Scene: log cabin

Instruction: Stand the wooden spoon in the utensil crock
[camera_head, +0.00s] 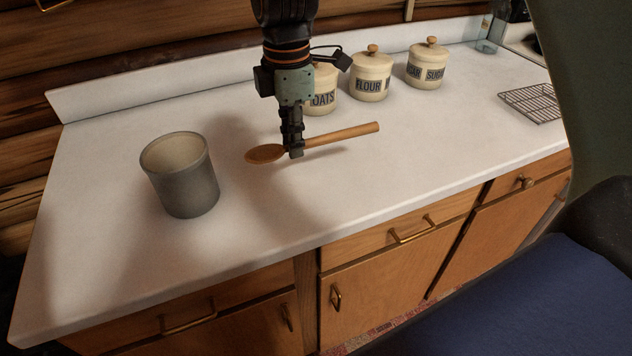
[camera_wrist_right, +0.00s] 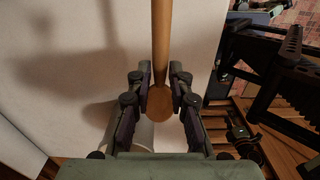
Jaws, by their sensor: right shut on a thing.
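The wooden spoon (camera_head: 342,134) is held roughly level above the white counter, its bowl to the left and its handle to the right. My right gripper (camera_head: 295,152) comes down from above and is shut on the spoon near where the bowl meets the handle. In the right wrist view the spoon (camera_wrist_right: 161,50) runs up from between the fingers (camera_wrist_right: 160,88). The grey utensil crock (camera_head: 182,180) stands upright on the counter left of the spoon, its open top showing a pale, empty-looking inside. My left gripper is not in view.
Three cream canisters stand behind the spoon: oats (camera_head: 322,90), flour (camera_head: 371,75) and sugar (camera_head: 427,64). A wire rack (camera_head: 533,102) lies at the right of the white counter (camera_head: 100,250). The counter between spoon and crock is clear.

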